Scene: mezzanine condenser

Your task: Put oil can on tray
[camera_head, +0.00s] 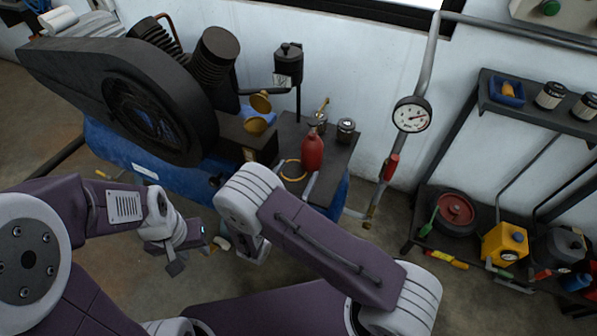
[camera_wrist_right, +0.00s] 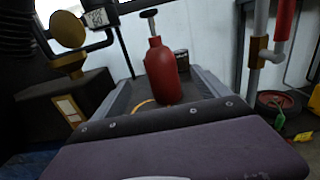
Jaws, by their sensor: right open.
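A red bottle-shaped can (camera_head: 313,151), which I take as the oil can, stands upright on a dark flat top (camera_head: 342,157). In the right wrist view the can (camera_wrist_right: 162,72) shows a short handle-like top, and the surface (camera_wrist_right: 205,82) has a raised grey edge. I cannot tell whether this surface is the tray. My right gripper (camera_head: 252,250) hangs below its wrist, left of and nearer than the can, apart from it. It is open and mostly hidden by my arm. My left gripper (camera_head: 176,262) is low at the left, away from the can; its jaws are unclear.
A black compressor (camera_head: 150,95) on a blue tank fills the left. A gauge pipe (camera_head: 411,114) rises to the right. The right shelf holds a blue bin (camera_head: 506,91) and a yellow can (camera_head: 504,244).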

